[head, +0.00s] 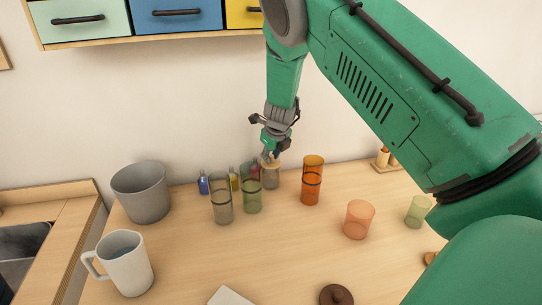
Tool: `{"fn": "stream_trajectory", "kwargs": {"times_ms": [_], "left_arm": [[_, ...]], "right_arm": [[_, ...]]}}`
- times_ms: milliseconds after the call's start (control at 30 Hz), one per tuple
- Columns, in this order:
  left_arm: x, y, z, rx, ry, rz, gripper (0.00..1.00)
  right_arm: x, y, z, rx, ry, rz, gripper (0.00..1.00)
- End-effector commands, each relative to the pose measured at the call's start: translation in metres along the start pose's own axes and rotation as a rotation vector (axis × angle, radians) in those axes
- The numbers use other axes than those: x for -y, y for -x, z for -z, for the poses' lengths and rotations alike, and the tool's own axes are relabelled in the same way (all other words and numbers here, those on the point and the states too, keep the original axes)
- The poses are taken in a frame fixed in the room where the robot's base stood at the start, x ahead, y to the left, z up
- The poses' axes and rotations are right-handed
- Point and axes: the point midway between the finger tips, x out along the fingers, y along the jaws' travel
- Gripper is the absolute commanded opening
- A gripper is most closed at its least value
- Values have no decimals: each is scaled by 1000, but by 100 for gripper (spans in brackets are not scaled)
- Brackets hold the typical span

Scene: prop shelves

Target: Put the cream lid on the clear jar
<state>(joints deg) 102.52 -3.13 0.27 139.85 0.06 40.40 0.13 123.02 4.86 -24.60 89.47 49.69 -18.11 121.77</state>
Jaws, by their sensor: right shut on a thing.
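My right gripper (269,152) comes down from the large green arm and is shut on the cream lid (272,163). The lid is small and pale. The clear jar (271,179) stands upright on the table near the wall, right below the lid. The lid is at the height of the jar's top; whether it rests flat on the rim I cannot tell. The gripper's fingers hide part of the lid. My left gripper is not in view.
A green glass (251,190) and a grey glass (221,200) stand left of the jar, with small bottles (234,180) behind. An orange glass (312,180) stands right. A grey bucket (143,192) and mug (123,263) are left. The table's middle is clear.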

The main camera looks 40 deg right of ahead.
Motion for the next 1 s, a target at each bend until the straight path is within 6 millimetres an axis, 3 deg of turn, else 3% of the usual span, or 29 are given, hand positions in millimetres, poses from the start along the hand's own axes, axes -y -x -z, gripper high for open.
{"fn": "stream_trajectory", "kwargs": {"times_ms": [267,300,333,733,1000], "left_arm": [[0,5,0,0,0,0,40],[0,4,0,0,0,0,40],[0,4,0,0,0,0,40],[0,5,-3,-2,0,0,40],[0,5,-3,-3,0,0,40]], "right_arm": [[0,-1,0,-1,-1,-2,0],[0,-2,0,-1,-1,-2,31],[0,-2,0,-1,-1,-2,41],[0,4,0,0,0,-2,41],[0,54,-1,2,0,-1,41]]}}
